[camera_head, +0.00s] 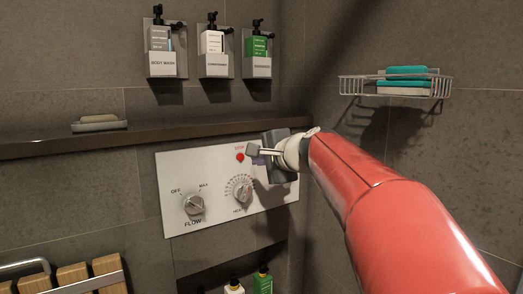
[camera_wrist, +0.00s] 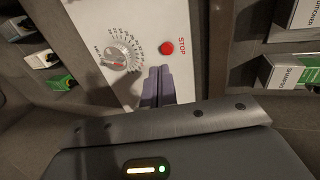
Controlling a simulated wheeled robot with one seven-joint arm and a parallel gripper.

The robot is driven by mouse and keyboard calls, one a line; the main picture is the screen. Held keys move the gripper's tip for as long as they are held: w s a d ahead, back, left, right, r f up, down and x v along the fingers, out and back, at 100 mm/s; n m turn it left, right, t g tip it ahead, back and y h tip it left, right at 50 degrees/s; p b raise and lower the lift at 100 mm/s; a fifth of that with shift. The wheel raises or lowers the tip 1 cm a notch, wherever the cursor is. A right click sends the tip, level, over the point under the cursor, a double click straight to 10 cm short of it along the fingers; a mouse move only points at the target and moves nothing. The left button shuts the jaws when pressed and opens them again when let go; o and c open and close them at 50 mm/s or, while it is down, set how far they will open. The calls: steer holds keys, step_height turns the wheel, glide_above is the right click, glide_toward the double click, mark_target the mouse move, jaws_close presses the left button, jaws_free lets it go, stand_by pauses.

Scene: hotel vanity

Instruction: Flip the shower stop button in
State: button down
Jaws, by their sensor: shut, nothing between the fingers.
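The red stop button (camera_head: 240,157) sits near the top of a white control panel (camera_head: 222,216), under the small word STOP. It also shows in the wrist view (camera_wrist: 166,48), uncovered. My gripper (camera_head: 251,150) is shut and empty, just right of and slightly above the button in the head view. In the wrist view its closed dark fingertips (camera_wrist: 160,70) point at the panel just below the button. I cannot tell whether they touch the panel.
The flow knob (camera_head: 194,204) and heat knob (camera_head: 242,188) are on the panel. A dark ledge (camera_head: 45,148) with a soap dish (camera_head: 100,126) runs above it. Bottle holders (camera_head: 166,62) hang higher. A wire basket (camera_head: 356,87) is at the right. A wooden seat (camera_head: 108,268) is lower left.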

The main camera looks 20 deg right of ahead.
mark_target(241, 157)
steer(key=shift+a+r+p+x, duration=0.1)
steer(key=shift+r+p+x, duration=0.15)
steer(key=shift+x, duration=0.65)
steer(key=shift+a+r+p+x, duration=0.15)
steer(key=shift+p+x, duration=0.1)
steer(key=shift+x, duration=0.6)
steer(key=shift+d+r+p+x, duration=0.1)
steer(key=shift+r+p+x, duration=0.15)
steer(key=shift+x, duration=0.65)
steer(key=shift+w, duration=0.1)
